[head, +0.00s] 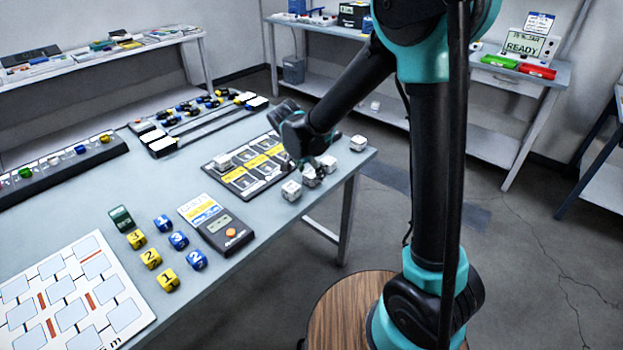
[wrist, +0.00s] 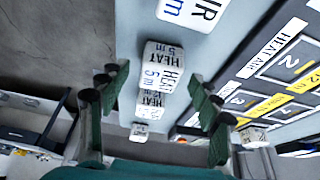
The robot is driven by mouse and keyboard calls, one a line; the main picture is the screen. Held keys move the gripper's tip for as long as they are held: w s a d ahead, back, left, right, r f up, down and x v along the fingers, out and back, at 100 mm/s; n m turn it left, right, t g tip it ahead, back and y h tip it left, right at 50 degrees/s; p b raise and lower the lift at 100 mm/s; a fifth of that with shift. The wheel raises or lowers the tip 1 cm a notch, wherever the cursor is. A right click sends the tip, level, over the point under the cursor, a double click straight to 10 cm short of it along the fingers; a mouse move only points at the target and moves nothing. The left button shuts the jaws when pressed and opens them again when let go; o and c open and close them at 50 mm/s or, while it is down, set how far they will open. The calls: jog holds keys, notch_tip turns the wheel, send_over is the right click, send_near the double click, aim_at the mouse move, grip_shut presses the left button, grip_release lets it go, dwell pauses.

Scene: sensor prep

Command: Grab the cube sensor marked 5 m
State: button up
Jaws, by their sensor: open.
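The white cube sensor marked HEAT 5 m (wrist: 162,66) stands on the table and shows in the wrist view between my two fingertips. In the head view it appears to be the middle cube (head: 310,178) of the near row, partly hidden by my gripper (head: 304,164). My gripper (wrist: 157,77) is open and empty, with one dark green finger on each side of the cube in the picture. I cannot tell how high the fingertips are above it. A cube marked AIR (wrist: 190,12) stands on one side of it, and another HEAT cube (wrist: 151,103) on the other.
A labelled mat (head: 240,181) lies beside the row. A white cube (head: 222,160) sits on its far part. Another cube (head: 358,143) stands near the table corner. A handheld meter (head: 222,227) and several blue and yellow cubes lie nearer. The table edge runs close to the cubes.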

jog(key=shift+x, duration=0.95)
jog(key=c, duration=1.2)
jog(key=shift+r, duration=0.1)
jog(key=shift+c, duration=0.2)
